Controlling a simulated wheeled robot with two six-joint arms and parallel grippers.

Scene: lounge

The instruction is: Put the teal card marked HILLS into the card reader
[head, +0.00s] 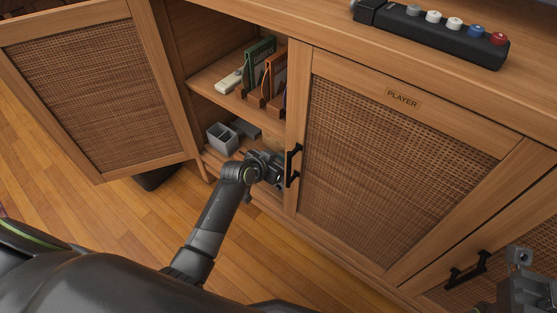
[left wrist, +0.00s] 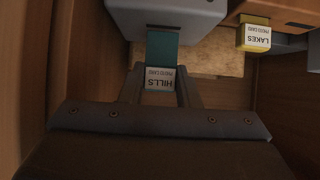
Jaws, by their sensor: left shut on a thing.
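The teal card marked HILLS (left wrist: 162,50) is in the left wrist view, with its white label end towards me. My left gripper (left wrist: 160,74) is shut on it, a finger on each side of the label. The card's far end meets the lower edge of a grey box (left wrist: 170,14), which may be the card reader; I cannot tell whether it is inside a slot. In the head view my left gripper (head: 268,168) is inside the cabinet's lower compartment, and the card is hidden. My right gripper (head: 522,280) shows partly at the lower right; its jaws are unclear.
A yellow card marked LAKES (left wrist: 257,36) is right of the grey box. The open cabinet door (head: 100,95) is at left; the closed PLAYER door (head: 385,170) is at right. A grey divided holder (head: 222,139) stands on the lower shelf, and upright cases (head: 262,65) above.

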